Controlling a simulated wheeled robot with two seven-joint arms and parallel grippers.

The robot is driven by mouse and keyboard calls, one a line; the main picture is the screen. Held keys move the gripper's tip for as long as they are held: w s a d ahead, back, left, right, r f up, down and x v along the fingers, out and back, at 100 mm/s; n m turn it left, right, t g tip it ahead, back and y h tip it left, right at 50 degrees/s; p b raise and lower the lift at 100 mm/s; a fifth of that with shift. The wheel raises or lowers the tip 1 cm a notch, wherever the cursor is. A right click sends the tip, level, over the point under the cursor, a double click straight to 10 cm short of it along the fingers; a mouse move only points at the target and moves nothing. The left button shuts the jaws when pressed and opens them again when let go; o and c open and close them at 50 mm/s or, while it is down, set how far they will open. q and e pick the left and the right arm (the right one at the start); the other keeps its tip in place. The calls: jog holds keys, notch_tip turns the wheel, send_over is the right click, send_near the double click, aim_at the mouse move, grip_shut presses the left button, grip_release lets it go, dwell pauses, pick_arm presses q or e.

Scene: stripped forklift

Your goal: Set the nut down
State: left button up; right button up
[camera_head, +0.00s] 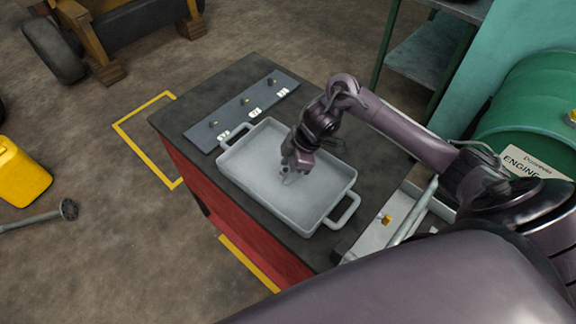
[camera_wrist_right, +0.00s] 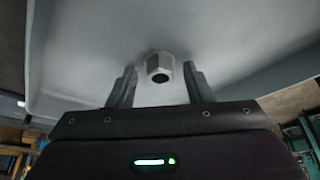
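The nut (camera_wrist_right: 160,67) is a grey metal hex nut with a dark hole, seen in the right wrist view against the grey floor of the tray. It sits between and slightly beyond my right fingertips (camera_wrist_right: 160,78), with a gap on both sides. My right gripper is open. In the head view my right gripper (camera_head: 289,177) points down into the grey two-handled tray (camera_head: 247,173), near its middle. I cannot make out the nut clearly there. My left gripper is not in view.
The tray stands on a dark-topped red cabinet (camera_head: 185,116). Behind it lies a blue-grey board (camera_head: 232,117) with small pegs and white labels. A light bin (camera_head: 372,235) with a brass-coloured part is at right. A green drum (camera_head: 530,105) stands farther right.

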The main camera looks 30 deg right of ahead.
jog(key=shift+r, duration=0.25)
jog(key=shift+d+r, duration=0.15)
jog(key=shift+r, duration=0.15)
jog(key=v, duration=1.1)
jog(key=shift+p, duration=0.35)
jog(key=shift+s, duration=0.1)
